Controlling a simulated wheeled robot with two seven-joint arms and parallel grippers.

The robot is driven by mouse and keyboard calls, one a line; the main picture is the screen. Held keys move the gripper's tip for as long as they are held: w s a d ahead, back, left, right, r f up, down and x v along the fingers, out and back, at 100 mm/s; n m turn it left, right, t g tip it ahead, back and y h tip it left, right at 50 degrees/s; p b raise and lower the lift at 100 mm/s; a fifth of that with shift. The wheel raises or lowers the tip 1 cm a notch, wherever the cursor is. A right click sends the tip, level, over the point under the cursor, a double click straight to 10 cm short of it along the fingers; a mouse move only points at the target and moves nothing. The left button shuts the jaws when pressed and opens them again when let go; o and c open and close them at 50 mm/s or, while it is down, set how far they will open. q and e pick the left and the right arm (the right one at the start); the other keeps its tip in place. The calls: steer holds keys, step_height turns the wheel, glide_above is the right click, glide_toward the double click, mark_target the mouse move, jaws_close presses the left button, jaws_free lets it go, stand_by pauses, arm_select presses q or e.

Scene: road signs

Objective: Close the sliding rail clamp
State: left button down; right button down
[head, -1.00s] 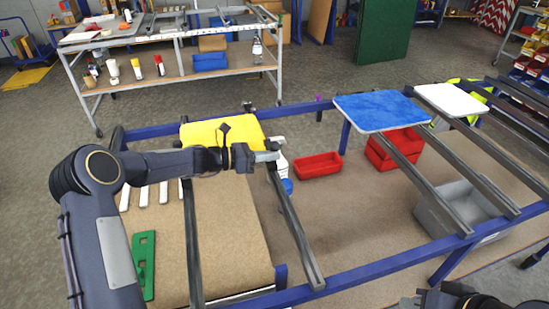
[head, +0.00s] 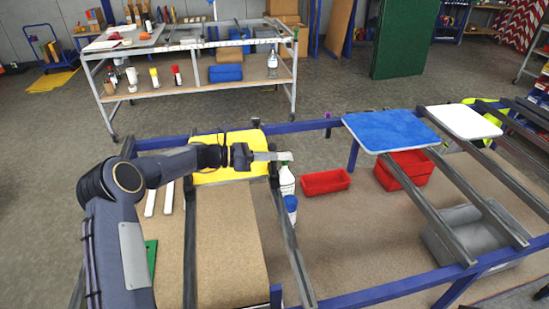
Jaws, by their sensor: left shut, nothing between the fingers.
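My left gripper (head: 280,156) is shut and empty. It reaches in from the left, over the yellow sign panel (head: 215,172) and a grey cross rail (head: 290,235). A small dark fitting (head: 255,122) stands on the far blue rail (head: 295,128), just beyond the gripper and apart from it. It may be the sliding rail clamp, but it is too small to tell whether it is open or shut. A small purple-topped fitting (head: 327,119) sits on the same rail further right. My right gripper is not in view.
A blue panel (head: 390,130) and a white panel (head: 463,122) lie on the rails at right. A workbench (head: 200,85) stands behind. Floor between is clear.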

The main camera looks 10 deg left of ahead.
arm_select(q)
steer(key=shift+w, duration=0.1)
steer(key=shift+r, duration=0.15)
stand_by(0.4)
steer(key=s+d+r+b, duration=0.3)
steer(key=s+r+b, duration=0.2)
steer(key=s+r, duration=0.7)
steer(key=shift+s+r, duration=0.35)
steer(key=shift+s, duration=0.5)
